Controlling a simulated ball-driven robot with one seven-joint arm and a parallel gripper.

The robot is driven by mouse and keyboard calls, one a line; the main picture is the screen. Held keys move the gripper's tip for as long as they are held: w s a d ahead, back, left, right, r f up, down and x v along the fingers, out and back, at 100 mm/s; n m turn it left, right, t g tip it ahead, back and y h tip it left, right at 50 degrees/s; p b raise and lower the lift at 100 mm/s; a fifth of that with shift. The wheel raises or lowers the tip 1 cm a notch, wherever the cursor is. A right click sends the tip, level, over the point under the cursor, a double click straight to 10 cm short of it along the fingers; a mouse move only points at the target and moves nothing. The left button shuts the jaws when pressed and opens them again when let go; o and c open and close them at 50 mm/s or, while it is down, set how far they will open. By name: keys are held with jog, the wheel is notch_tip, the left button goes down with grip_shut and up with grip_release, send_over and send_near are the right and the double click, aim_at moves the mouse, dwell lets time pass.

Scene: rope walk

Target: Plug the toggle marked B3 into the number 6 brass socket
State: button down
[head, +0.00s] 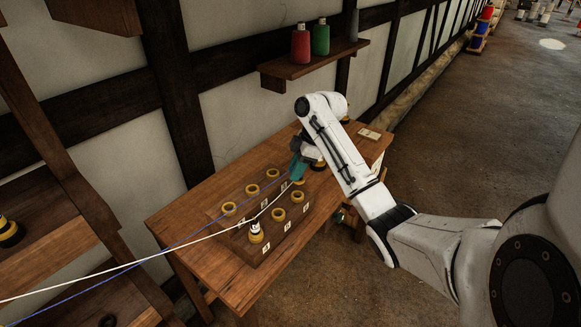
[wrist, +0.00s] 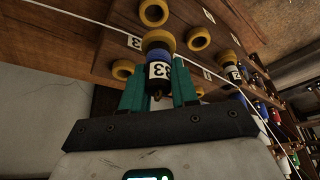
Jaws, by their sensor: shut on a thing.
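The toggle marked B3 (wrist: 158,72) has a dark body, a white label and a blue band. My gripper (wrist: 158,84) is shut on it with teal fingers on both sides. In the wrist view its blue-banded end points at a yellow brass socket (wrist: 160,38) and overlaps it; I cannot tell whether it is seated. In the head view my gripper (head: 298,168) is at the far end of the socket board (head: 215,214), near the number 6 label (head: 283,178) and the socket (head: 273,173) beside it. The arm hides part of the held toggle there.
Several empty brass sockets (head: 278,214) fill the board. The wooden table (head: 165,222) stands by the wall. A shelf (head: 310,65) with spools hangs above. A blue cord crosses left from the gripper.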

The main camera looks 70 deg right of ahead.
aim_at(295, 183)
jog(key=shift+f+b, duration=2.25)
jog(key=shift+f, duration=0.55)
jog(key=shift+w+d+r, duration=0.1)
jog(key=shift+w, duration=0.1)
jog(key=shift+f, duration=0.3)
jog(key=c, duration=1.1)
grip_release()
jog(key=shift+c, duration=0.2)
jog(key=shift+r, duration=0.1)
jog(key=p+v, duration=0.5)
jog(key=shift+s+r, duration=0.1)
jog(key=shift+r, duration=0.15)
jog(key=shift+p+v, duration=0.5)
jog(key=shift+v, duration=2.15)
